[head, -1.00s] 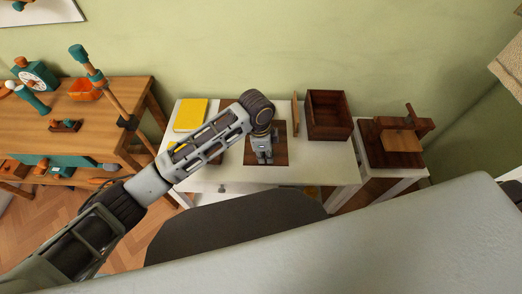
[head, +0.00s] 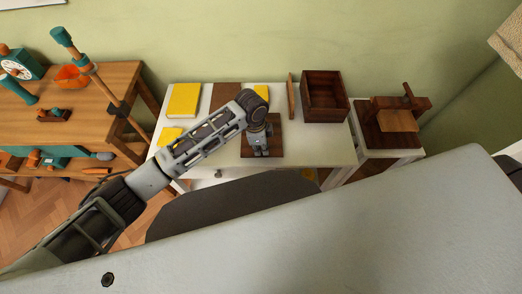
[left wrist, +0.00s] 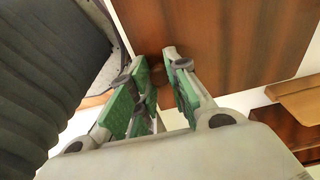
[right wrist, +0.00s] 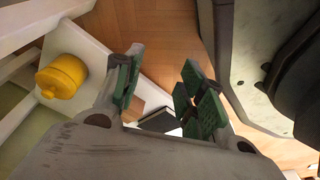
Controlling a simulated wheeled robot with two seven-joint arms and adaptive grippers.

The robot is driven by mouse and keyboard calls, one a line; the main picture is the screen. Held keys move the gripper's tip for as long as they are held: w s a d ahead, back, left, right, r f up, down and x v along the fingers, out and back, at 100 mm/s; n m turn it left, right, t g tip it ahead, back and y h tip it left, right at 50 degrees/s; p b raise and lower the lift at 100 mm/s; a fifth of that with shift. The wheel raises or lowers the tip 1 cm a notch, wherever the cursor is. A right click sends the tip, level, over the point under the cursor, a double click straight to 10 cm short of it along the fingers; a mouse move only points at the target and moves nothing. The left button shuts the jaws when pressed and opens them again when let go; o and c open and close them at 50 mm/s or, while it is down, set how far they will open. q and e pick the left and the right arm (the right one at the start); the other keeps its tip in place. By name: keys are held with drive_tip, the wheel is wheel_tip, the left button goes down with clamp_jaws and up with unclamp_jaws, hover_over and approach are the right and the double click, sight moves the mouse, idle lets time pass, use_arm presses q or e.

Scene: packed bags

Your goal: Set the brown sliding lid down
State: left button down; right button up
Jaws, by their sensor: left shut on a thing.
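The brown sliding lid (head: 246,151) is a flat square dark-wood panel over the front middle of the white table. It also fills the upper part of the left wrist view (left wrist: 225,40). My left gripper (head: 262,152) points down at it from above and is shut on it; in the left wrist view the fingers (left wrist: 165,75) close around a small knob at its edge. I cannot tell whether the lid touches the tabletop. My right gripper (right wrist: 158,90) shows only in the right wrist view, fingers apart and empty.
The white table (head: 335,148) bears an open dark-wood box (head: 325,112), a thin upright board (head: 291,97), a brown panel (head: 226,95) and yellow books (head: 183,100). A side table (head: 375,140) with a wooden press stands right. A workbench (head: 120,80) stands left. A yellow jar (right wrist: 62,76) shows.

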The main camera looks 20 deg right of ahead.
use_arm(q)
wheel_tip(320, 180, down, 2)
drive_tip(key=shift+f, duration=0.5)
drive_tip(key=c, duration=1.4)
unclamp_jaws()
drive_tip(key=shift+o, duration=0.2)
use_arm(e)
drive_tip(key=shift+w+a+r, duration=0.3)
drive_tip(key=shift+a+r, duration=0.15)
drive_tip(key=shift+r, duration=0.1)
use_arm(q)
drive_tip(key=shift+r, duration=0.15)
use_arm(e)
drive_tip(key=shift+w+d+r, duration=0.1)
drive_tip(key=shift+w+r, duration=0.05)
drive_tip(key=shift+w, duration=0.05)
use_arm(q)
drive_tip(key=shift+r, duration=0.4)
wheel_tip(320, 180, up, 11)
drive_tip(key=a+p, duration=0.1)
drive_tip(key=shift+w+a+p, duration=0.2)
drive_tip(key=shift+p, duration=0.15)
use_arm(e)
drive_tip(key=shift+s+d+f, duration=0.65)
drive_tip(key=shift+s+f, duration=0.15)
drive_tip(key=shift+s, duration=0.1)
drive_tip(key=shift+s+d+f, duration=0.65)
drive_tip(key=shift+s+f, duration=0.15)
drive_tip(key=shift+s, duration=0.05)
